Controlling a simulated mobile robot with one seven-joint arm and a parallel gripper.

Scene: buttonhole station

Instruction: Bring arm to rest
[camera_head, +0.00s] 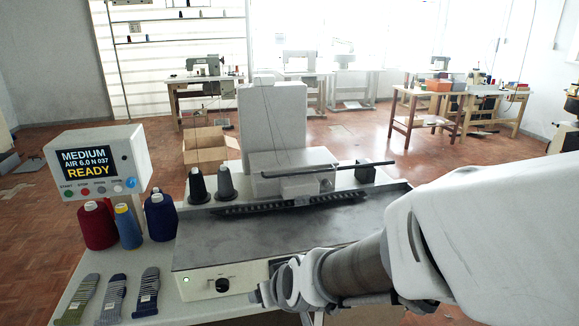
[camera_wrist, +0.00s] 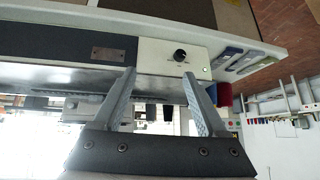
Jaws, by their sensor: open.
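My arm reaches in from the right in the head view, and its end is low in front of the grey buttonhole machine (camera_head: 225,250). My gripper (camera_wrist: 158,76) is open in the wrist view, with its two fingers spread and nothing between them. Beyond the fingers, the wrist view shows the machine's front panel with a black knob (camera_wrist: 180,56) and a lit green lamp. The knob also shows in the head view (camera_head: 222,285), left of my arm's end. My arm hides the right part of the machine's front.
A control box (camera_head: 98,161) reads "MEDIUM", "AIR 6.0 N 037" and "READY". Maroon (camera_head: 97,227), blue (camera_head: 128,227) and navy (camera_head: 160,218) thread spools stand beside the machine. Three folded socks (camera_head: 112,300) lie at the table's front left.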

